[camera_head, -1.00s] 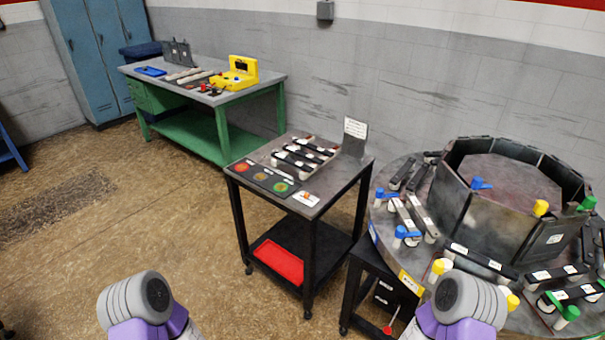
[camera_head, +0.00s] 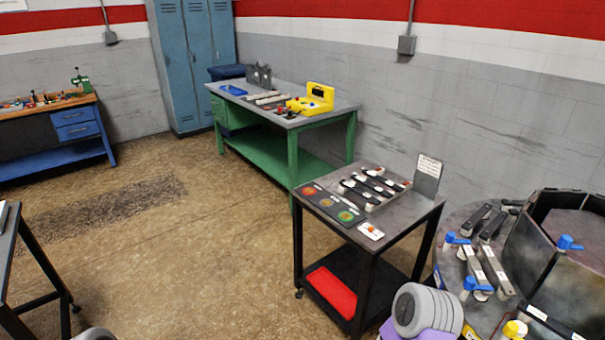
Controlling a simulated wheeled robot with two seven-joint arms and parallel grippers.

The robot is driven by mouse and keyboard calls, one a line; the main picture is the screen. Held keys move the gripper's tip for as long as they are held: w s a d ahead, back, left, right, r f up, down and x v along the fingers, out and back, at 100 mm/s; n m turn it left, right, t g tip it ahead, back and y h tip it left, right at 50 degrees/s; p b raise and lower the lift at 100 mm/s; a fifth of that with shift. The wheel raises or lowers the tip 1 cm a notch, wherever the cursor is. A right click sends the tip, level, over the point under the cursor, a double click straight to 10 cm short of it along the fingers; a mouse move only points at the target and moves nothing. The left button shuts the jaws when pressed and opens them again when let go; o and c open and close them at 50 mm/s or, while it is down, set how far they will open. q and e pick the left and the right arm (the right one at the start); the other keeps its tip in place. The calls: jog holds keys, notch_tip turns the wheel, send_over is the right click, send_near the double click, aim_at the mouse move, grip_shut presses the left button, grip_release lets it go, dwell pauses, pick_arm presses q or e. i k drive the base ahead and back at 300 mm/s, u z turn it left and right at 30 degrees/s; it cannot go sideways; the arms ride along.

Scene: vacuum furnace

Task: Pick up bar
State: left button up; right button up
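Several dark bars with white labels (camera_head: 370,185) lie side by side in a tray on top of the black cart (camera_head: 413,218). More bars, some grey and some black, sit on the round furnace table at the right, among them a grey bar (camera_head: 494,270) near blue-topped white posts (camera_head: 470,286). I cannot tell which bar is meant. Neither gripper is in view. Only a grey and purple part of my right arm shows at the bottom right, and a small piece of my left arm at the bottom left edge.
The cart has a colour-dot panel (camera_head: 332,204), a sign (camera_head: 428,174) and a red tray (camera_head: 332,290) below. A green workbench (camera_head: 350,108) with a yellow device (camera_head: 312,100) stands behind. A black table (camera_head: 9,237) is at left. The middle floor is open.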

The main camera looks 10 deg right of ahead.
aim_at(380, 191)
jog(key=u, duration=0.7)
jog(key=i, duration=1.9)
jog(key=z, duration=0.8)
jog(key=i, duration=1.1)
jog(key=z, duration=1.2)
